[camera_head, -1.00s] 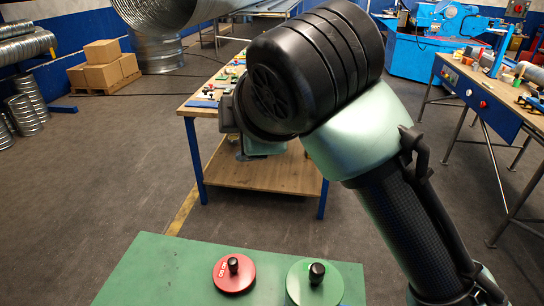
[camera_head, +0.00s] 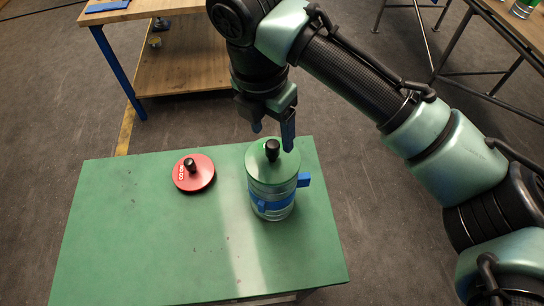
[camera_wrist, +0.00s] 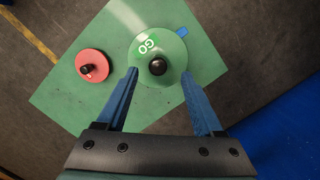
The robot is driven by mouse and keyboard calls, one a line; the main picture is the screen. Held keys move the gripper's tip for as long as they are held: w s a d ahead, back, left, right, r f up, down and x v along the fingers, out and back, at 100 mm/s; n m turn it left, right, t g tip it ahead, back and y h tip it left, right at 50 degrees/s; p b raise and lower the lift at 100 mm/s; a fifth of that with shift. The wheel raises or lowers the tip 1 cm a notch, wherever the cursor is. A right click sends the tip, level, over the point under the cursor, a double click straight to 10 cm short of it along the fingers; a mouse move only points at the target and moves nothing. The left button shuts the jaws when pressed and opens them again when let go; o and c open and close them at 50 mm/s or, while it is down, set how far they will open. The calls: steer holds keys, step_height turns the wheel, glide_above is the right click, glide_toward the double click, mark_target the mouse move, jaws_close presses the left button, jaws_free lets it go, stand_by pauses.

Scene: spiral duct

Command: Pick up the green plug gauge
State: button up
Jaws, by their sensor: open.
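The green plug gauge (camera_head: 272,165) stands upright on the green table, with a black knob on its top and blue parts around its lower body. In the wrist view its round green top (camera_wrist: 150,48) carries a "GO" label and the black knob. My gripper (camera_head: 271,130) is open and empty, above and slightly behind the gauge in the head view. In the wrist view my gripper's two blue fingers (camera_wrist: 163,72) are spread, with the knob showing between and just beyond their tips. I see no contact with the gauge.
A red disc gauge (camera_head: 193,173) with a black knob lies to the left on the green table (camera_head: 140,245); it also shows in the wrist view (camera_wrist: 92,66). The table's front left is clear. A wooden workbench (camera_head: 180,60) stands behind.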

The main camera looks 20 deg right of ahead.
mark_target(272, 144)
steer(key=f, duration=0.1)
steer(key=f+p, duration=0.1)
steer(key=f, duration=0.3)
steer(key=shift+w+d+p, duration=0.25)
steer(key=shift+w+p, duration=0.1)
steer(key=shift+p, duration=0.05)
jaws_close()
stand_by(1.0)
